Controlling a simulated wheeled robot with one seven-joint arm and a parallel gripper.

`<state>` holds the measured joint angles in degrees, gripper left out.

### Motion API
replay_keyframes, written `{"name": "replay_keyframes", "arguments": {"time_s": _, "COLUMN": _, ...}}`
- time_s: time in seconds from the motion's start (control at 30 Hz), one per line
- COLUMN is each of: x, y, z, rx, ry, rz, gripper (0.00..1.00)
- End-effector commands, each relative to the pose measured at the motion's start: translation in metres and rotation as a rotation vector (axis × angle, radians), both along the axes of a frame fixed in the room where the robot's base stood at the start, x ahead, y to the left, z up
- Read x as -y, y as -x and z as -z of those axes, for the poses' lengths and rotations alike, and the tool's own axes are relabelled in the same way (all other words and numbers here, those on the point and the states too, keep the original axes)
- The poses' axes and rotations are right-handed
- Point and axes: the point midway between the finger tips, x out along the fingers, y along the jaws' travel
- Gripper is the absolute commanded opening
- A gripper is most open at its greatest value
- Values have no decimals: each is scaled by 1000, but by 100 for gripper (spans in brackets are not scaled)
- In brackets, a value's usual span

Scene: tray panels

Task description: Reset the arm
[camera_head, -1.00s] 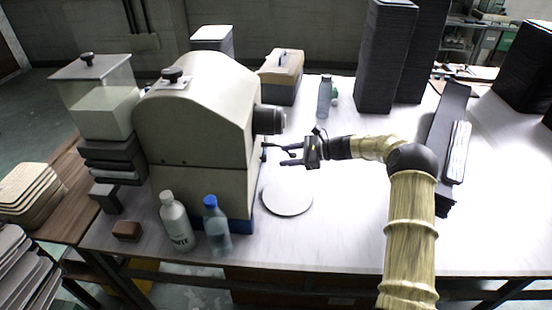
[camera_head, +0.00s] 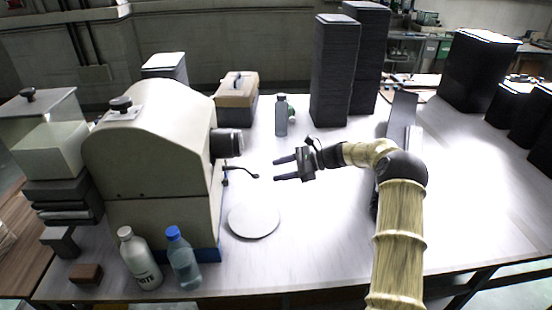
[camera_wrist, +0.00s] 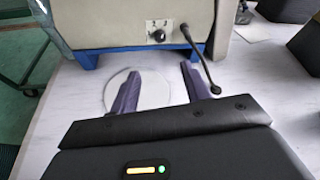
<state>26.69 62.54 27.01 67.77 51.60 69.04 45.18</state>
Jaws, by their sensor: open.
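My gripper (camera_head: 286,168) is open and empty in the head view, with its two dark fingers pointing left. It is in the air above the white table (camera_head: 330,235), a little right of the beige machine (camera_head: 150,165). A thin black lever (camera_head: 240,173) sticks out from the machine, just left of the fingertips and apart from them. In the wrist view, my two fingers (camera_wrist: 162,88) are spread, with a round white disc (camera_wrist: 148,92) below and beyond them. The lever (camera_wrist: 203,68) stands by the right finger there. The disc (camera_head: 253,220) lies on the table in the head view.
A white bottle (camera_head: 140,260) and a blue-capped bottle (camera_head: 183,260) stand at the machine's front. Tall dark stacks (camera_head: 334,75) stand at the back. The table's front right is clear.

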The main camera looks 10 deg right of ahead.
Motion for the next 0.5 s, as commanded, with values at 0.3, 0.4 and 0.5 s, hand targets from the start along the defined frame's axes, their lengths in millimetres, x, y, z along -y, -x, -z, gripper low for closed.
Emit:
{"name": "replay_keyframes", "arguments": {"time_s": 0.3, "x": -19, "y": 24, "z": -7, "rx": 46, "ry": 147, "rz": -74, "gripper": 47}}
{"name": "replay_keyframes", "arguments": {"time_s": 0.4, "x": -29, "y": 49, "z": -11, "rx": 96, "ry": 288, "rz": -148, "gripper": 47}}
{"name": "replay_keyframes", "arguments": {"time_s": 0.5, "x": -33, "y": 79, "z": -15, "rx": 161, "ry": 443, "rz": -237, "gripper": 47}}
